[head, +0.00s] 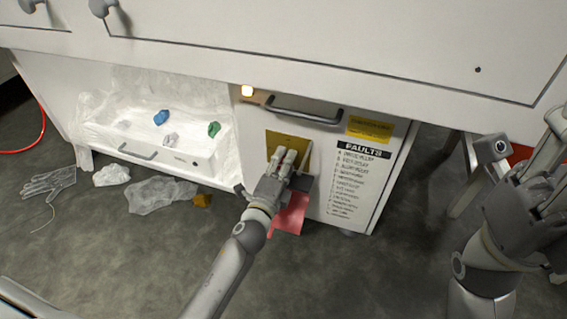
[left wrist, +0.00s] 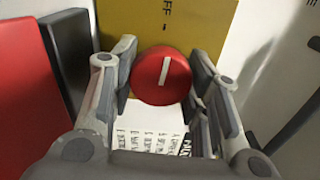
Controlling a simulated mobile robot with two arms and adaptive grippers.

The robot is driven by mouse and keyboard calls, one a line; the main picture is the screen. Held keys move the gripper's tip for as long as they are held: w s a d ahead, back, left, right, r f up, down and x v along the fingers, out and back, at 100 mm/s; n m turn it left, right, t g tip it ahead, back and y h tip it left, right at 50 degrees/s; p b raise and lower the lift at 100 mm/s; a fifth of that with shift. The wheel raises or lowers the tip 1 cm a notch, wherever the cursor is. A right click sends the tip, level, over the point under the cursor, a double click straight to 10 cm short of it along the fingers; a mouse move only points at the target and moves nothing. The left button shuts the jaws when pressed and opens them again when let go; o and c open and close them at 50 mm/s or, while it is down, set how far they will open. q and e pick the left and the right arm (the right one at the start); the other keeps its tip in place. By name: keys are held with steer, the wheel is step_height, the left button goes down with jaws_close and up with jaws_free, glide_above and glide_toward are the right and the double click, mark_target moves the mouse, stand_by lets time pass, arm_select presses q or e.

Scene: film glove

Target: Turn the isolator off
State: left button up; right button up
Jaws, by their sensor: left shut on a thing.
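The isolator's yellow plate (head: 273,138) is on the white cabinet's front in the head view. In the left wrist view the plate (left wrist: 205,22) shows lettering ending in "FF" and a short dark mark. The round red knob (left wrist: 162,76) carries a white bar, which stands nearly upright and roughly in line with that mark. My left gripper (head: 289,160) is at the plate and hides the knob in the head view. In the wrist view its fingers (left wrist: 163,85) are shut on the knob from both sides. My right gripper (head: 541,180) is at the far right, away from the isolator.
A pink-red flap (head: 289,213) hangs below my left gripper. A clear glove (head: 48,182) and crumpled film (head: 160,194) lie on the floor at left.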

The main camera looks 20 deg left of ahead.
arm_select(q)
steer(key=shift+n, duration=0.6)
steer(key=o, duration=1)
steer(key=shift+o, duration=0.2)
steer(key=shift+s, duration=0.1)
steer(key=s, duration=1.1)
steer(key=shift+s+a, duration=0.25)
steer(key=shift+s, duration=0.15)
